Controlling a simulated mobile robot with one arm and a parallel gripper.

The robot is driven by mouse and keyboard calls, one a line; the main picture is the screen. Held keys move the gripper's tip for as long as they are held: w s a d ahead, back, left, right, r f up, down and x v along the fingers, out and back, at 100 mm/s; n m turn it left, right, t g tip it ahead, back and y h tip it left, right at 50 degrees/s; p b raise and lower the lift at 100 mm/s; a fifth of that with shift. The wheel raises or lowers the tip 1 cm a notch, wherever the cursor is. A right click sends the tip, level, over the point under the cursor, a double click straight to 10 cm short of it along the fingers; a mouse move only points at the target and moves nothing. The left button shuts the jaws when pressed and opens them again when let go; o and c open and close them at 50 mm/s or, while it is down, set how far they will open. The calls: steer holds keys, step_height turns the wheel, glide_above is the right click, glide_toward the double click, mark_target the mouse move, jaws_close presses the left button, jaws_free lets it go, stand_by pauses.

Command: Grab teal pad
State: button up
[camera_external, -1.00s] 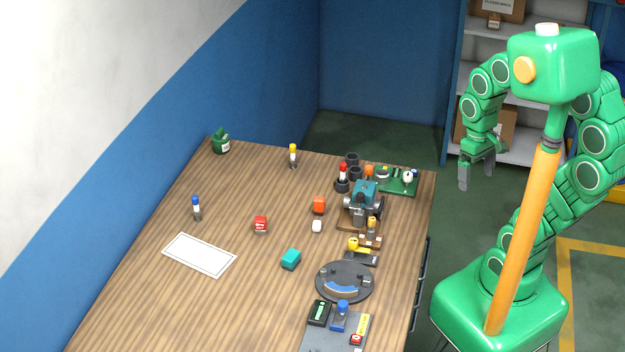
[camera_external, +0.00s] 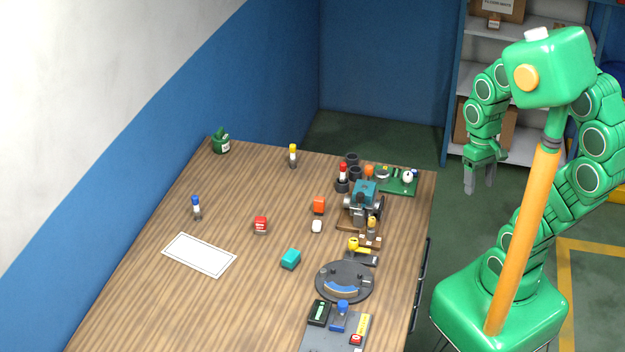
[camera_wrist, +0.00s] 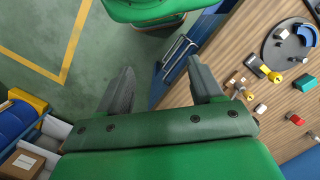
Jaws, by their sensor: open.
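The teal pad (camera_external: 291,259) is a small teal block. It lies on the wooden table (camera_external: 140,300), left of the round dark plate. In the wrist view a small teal block, which looks like the pad (camera_wrist: 305,82), shows near the right edge. My gripper (camera_external: 480,186) is beyond the table's right edge, over the floor, well apart from the pad. It points down and is open and empty. In the wrist view the two fingers of my gripper (camera_wrist: 160,72) are spread, with floor and the table's edge behind them.
A teal vise (camera_external: 364,194) stands near the right edge. A white-bordered sheet (camera_external: 199,255) lies left. Rails (camera_external: 422,285) run along the table's right side.

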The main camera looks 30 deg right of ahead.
steer(key=w+a+f+m+g+y, duration=0.1)
steer(key=w+a+y, duration=0.1)
steer(key=w+a, duration=0.35)
steer(key=w+a+f+m+g+y, duration=0.1)
steer(key=w+a+f+y, duration=0.15)
steer(key=a, duration=0.65)
steer(key=m+g+y, duration=0.3)
steer(key=m+y, duration=0.4)
steer(key=m, duration=0.2)
glide_toward(291, 254)
steer(key=shift+s+a+r, duration=0.1)
steer(key=shift+s+a, duration=0.35)
steer(key=shift+s, duration=0.15)
steer(key=shift+s+a+r, duration=0.1)
steer(key=shift+s+a, duration=0.35)
steer(key=shift+s, duration=0.2)
steer(key=shift+w+a+f+m, duration=0.15)
steer(key=shift+a+f+m, duration=0.15)
steer(key=shift+f, duration=0.15)
steer(key=shift+a+f, duration=0.1)
steer(key=shift+a, duration=0.1)
steer(key=shift+w+f+x, duration=0.1)
steer(key=shift+f+x, duration=0.05)
steer(key=shift+x, duration=1.7)
steer(key=shift+w+f+x, duration=0.1)
steer(key=shift+f+x, duration=0.05)
steer(key=shift+x, duration=1.7)
steer(key=shift+w, duration=0.1)
steer(key=shift+c, duration=0.3)
steer(key=c, duration=1)
